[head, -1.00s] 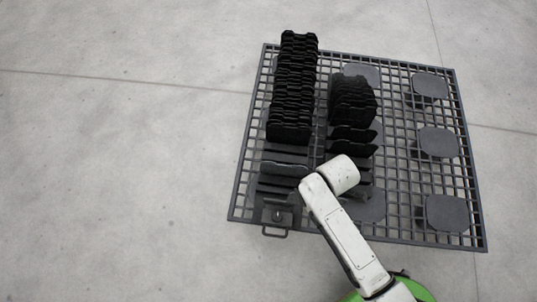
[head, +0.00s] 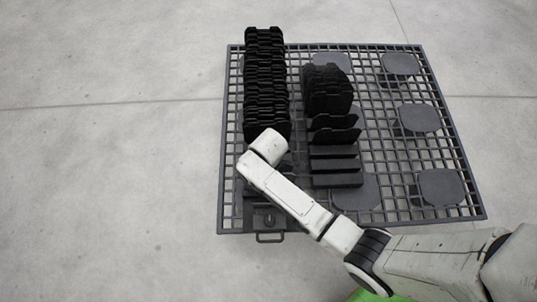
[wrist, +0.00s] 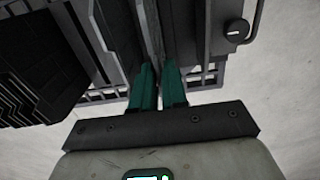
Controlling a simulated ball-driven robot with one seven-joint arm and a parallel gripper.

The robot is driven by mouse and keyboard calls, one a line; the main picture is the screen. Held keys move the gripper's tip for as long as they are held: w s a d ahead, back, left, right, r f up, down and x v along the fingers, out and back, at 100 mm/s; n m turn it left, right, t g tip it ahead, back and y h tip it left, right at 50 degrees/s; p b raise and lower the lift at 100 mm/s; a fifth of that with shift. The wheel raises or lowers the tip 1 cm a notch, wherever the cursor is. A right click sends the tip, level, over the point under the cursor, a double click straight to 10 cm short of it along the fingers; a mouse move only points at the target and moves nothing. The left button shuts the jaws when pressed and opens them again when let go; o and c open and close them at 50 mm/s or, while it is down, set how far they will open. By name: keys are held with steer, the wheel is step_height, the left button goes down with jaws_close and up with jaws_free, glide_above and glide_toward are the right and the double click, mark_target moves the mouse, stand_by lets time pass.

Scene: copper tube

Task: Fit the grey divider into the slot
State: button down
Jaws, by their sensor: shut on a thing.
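In the wrist view, my gripper (wrist: 159,72) has its two teal fingers closed on a thin grey divider (wrist: 153,30), seen edge-on between them. The divider stands among the dark slats (wrist: 120,35) of the left rack, close to the rack's near end. The slot's opening and the divider's lower edge are hidden, so I cannot tell whether it is seated. In the head view, my white arm covers the fingers and the divider above the near part of the left rack.
A row of black dividers (head: 265,75) fills the left rack farther back. A second rack (head: 335,165) holds more black ones, with bare slats nearest me. Grey round-cornered pads (head: 418,118) lie on the grid platform (head: 455,165). A latch plate with a handle (head: 268,238) is at the front.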

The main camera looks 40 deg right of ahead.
steer(key=shift+w+f+b, duration=0.1)
steer(key=shift+f+b, duration=0.5)
steer(key=shift+f, duration=1.15)
steer(key=c, duration=1.2)
jaws_free()
steer(key=shift+o, duration=0.2)
step_height(320, 180, up, 12)
steer(key=p, duration=0.5)
steer(key=s+d+r+m, duration=0.4)
steer(key=s+r+m, duration=0.1)
steer(key=s, duration=0.3)
steer(key=s+d+r+m+t, duration=0.1)
steer(key=s+d+r+m, duration=0.2)
steer(key=s+r+m, duration=0.3)
steer(key=shift+s+d+r, duration=0.25)
steer(key=shift+s+d, duration=0.15)
steer(key=shift+s, duration=0.85)
